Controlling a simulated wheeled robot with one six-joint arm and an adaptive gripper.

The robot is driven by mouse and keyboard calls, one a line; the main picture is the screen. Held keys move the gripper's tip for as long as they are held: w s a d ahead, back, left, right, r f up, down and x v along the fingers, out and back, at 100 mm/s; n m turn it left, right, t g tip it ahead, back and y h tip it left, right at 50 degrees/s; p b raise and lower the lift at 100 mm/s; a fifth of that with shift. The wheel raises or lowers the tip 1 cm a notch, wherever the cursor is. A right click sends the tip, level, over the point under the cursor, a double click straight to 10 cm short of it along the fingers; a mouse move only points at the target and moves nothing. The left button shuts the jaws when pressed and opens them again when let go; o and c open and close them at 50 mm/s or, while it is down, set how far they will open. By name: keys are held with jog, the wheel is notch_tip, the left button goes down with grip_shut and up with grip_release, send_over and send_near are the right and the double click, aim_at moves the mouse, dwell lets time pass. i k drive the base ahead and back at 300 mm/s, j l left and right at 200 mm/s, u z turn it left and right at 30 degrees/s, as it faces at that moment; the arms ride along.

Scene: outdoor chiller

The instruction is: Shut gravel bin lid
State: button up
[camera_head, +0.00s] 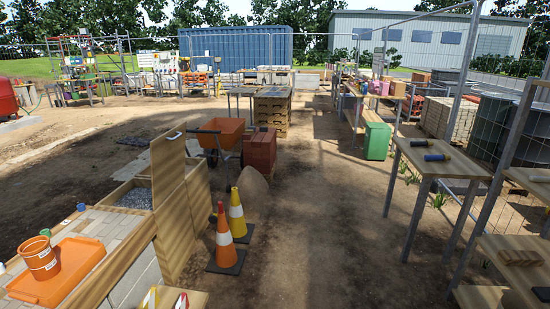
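The gravel bin (118,189) is a light wooden box left of centre, with grey gravel (137,199) showing in its open top. My gripper is not in view.
An orange wheelbarrow (221,134) and red bricks (260,150) stand behind. A paved bench in front holds an orange tray (62,281) and bucket (39,257). Right of the cones, the dirt ground (325,225) is clear.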

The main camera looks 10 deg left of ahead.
aim_at(167, 150)
jog(key=i+u, duration=0.15)
jog(key=i, duration=0.45)
jog(key=i+l+u, duration=0.15)
jog(key=i, duration=0.4)
jog(key=i+l+u, duration=0.15)
jog(key=i, duration=0.45)
jog(key=i+u, duration=0.35)
jog(key=i+l+u, duration=0.2)
jog(key=i+u, duration=0.15)
jog(key=i+l+u, duration=0.35)
jog(key=i+j, duration=0.05)
